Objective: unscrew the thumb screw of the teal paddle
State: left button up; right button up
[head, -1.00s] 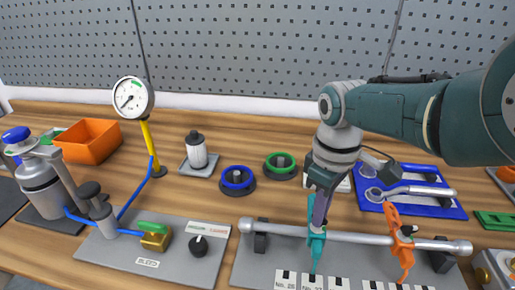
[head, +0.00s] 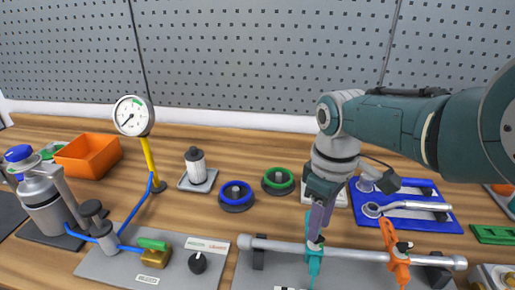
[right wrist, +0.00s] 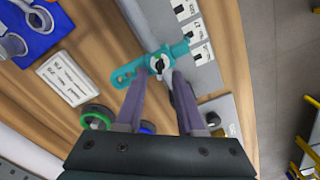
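The teal paddle (head: 314,262) hangs on a grey horizontal shaft (head: 355,251) at the front of the bench. In the right wrist view the paddle (right wrist: 127,74) shows a slot and a small dark-topped thumb screw (right wrist: 157,65). My right gripper (head: 317,236) points down at the paddle's top and covers part of it in the head view. In the right wrist view its two fingers (right wrist: 158,77) are apart, one on each side of the screw, with a gap between them. Whether a fingertip touches the screw I cannot tell. My left gripper is in no view.
An orange paddle (head: 392,244) sits on the same shaft to the right. Behind are a blue tray (head: 440,216) with a wrench, and green (head: 278,177) and blue (head: 236,197) rings. A pressure gauge (head: 133,116) and an orange bin (head: 88,155) stand left.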

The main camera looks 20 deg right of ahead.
notch_tip(320, 180, up, 6)
jog(key=p, duration=0.3)
jog(key=shift+r, duration=0.1)
jog(key=shift+r+p, duration=0.35)
jog(key=shift+r, duration=0.35)
jog(key=shift+s, duration=0.1)
